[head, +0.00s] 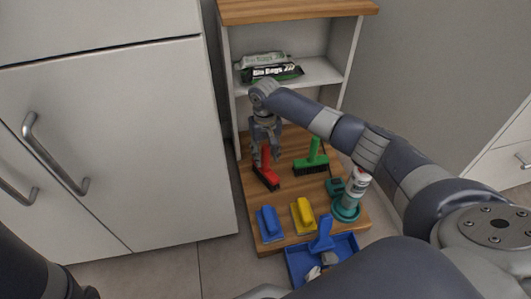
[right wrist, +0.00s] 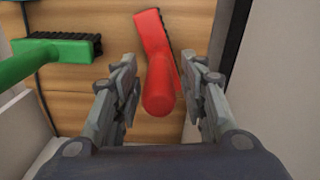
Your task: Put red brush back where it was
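The red brush (head: 266,178) stands on the wooden base board of the cabinet, at its left side, with its handle up. In the right wrist view the red brush (right wrist: 158,80) shows its rounded handle end between my fingers and its dark bristles along one side. My right gripper (head: 262,160) points down over the brush. In the right wrist view my right gripper (right wrist: 163,85) is open, one finger on each side of the handle, with a visible gap on both sides. My left gripper cannot be made out.
A green brush (head: 313,160) stands right of the red one. Blue (head: 270,224) and yellow (head: 303,216) tools, a blue dustpan (head: 294,262) and a spray can (head: 357,182) are nearby. Bin bags (head: 272,73) lie on the shelf (head: 318,72) above. A white cabinet (head: 140,140) stands left.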

